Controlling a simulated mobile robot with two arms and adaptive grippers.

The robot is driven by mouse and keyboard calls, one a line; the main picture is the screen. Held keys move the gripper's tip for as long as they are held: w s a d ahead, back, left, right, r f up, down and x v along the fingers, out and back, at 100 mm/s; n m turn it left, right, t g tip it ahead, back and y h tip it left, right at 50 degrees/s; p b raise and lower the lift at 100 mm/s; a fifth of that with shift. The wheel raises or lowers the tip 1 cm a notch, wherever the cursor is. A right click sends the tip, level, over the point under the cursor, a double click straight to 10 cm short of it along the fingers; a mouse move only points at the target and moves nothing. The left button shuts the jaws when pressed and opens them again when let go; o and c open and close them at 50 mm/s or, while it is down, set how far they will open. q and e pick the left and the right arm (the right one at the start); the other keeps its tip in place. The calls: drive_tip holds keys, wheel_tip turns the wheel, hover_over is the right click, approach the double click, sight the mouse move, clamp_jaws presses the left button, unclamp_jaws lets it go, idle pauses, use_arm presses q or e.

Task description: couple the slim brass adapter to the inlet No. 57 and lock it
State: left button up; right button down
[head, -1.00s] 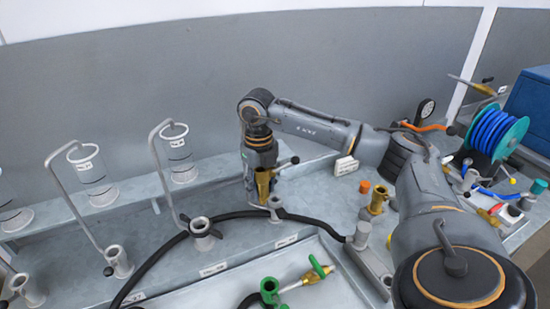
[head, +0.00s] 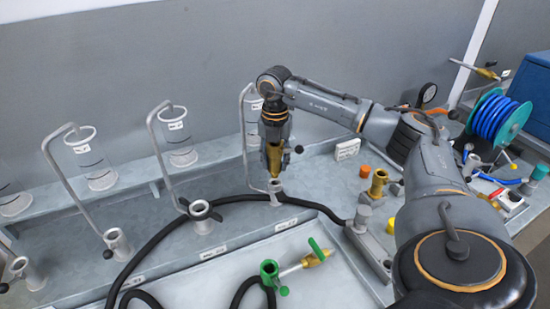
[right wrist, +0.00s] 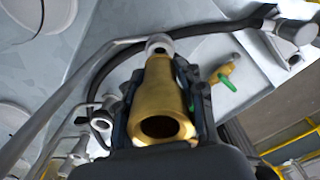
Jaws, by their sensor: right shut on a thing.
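My right gripper (head: 274,150) is shut on a brass adapter (head: 273,163), whose narrow end points down. In the head view the adapter is just above a grey inlet (head: 275,186) with a side lever. I cannot tell whether the two touch. In the right wrist view the adapter (right wrist: 160,105) lies between the fingers, wide open mouth towards the camera. Its far end lines up with the inlet's pale ring (right wrist: 159,42) and partly hides it. The inlet's number is too small to read. My left gripper is not in view.
Other grey inlets (head: 201,215) with bent pipes stand to the left. A black hose (head: 240,198) runs behind the tray. A green-handled brass piece (head: 318,256) lies in the tray. Another brass fitting (head: 378,184) and an orange cap (head: 364,171) stand to the right.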

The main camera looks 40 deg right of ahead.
sight(275, 177)
drive_tip(key=shift+f, duration=0.65)
idle(0.4)
drive_tip(key=shift+f, duration=0.1)
drive_tip(key=shift+f+b, duration=0.85)
drive_tip(key=shift+f, duration=0.2)
drive_tip(key=shift+f, duration=0.45)
idle(0.4)
drive_tip(key=shift+s+a+f+b, duration=0.1)
drive_tip(key=shift+f+b, duration=0.1)
drive_tip(key=shift+b, duration=0.15)
drive_tip(key=c, duration=0.7)
unclamp_jaws()
drive_tip(key=shift+o, duration=0.3)
wheel_tip(275, 177, up, 17)
drive_tip(key=p, duration=1.3)
drive_tip(key=shift+r, duration=0.1)
